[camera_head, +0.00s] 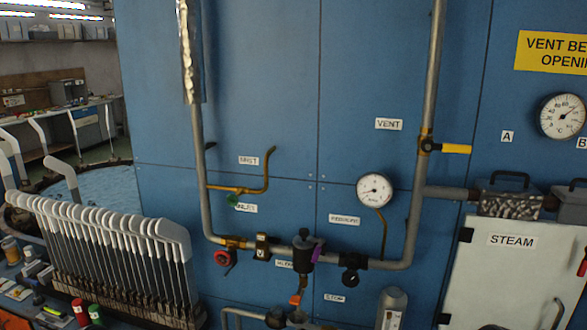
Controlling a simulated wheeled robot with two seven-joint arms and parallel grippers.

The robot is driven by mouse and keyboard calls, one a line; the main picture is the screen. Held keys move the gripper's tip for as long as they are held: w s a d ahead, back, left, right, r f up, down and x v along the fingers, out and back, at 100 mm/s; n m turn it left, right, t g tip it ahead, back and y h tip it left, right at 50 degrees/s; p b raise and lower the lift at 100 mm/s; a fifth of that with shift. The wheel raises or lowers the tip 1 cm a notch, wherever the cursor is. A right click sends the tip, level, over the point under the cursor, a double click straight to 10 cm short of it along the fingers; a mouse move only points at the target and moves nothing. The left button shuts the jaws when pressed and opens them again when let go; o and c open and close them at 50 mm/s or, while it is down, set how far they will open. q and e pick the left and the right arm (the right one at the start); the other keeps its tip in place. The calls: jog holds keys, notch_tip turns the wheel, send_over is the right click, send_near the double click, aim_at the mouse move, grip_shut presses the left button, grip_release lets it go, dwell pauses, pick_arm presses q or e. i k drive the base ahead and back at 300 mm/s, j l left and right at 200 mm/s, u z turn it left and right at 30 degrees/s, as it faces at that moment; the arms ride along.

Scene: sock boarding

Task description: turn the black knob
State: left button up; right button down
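A black round knob (351,276) hangs under the horizontal grey pipe, right of the black valve body (304,255) and above a small white label. A small black cap (304,233) tops that valve body, which has a purple tag (317,253) on its right side. Another dark round part (275,318) sits low near the bottom edge. I cannot tell from the view alone which one the task means. Neither of my grippers is in view, and nothing touches these parts.
A gauge (374,190) and a yellow-handled valve (455,149) are above right. A red wheel (222,258) and green knob (233,200) are left. A white STEAM door (510,280) is right. A rack of grey-white sock boards (110,240) stands left.

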aim_at(350, 279)
jog(key=k+l+u, duration=0.25)
jog(key=k+l, duration=0.25)
jog(key=l, duration=0.25)
jog(key=k+l+u, duration=0.25)
jog(key=k+l, duration=0.3)
jog(key=l, duration=0.15)
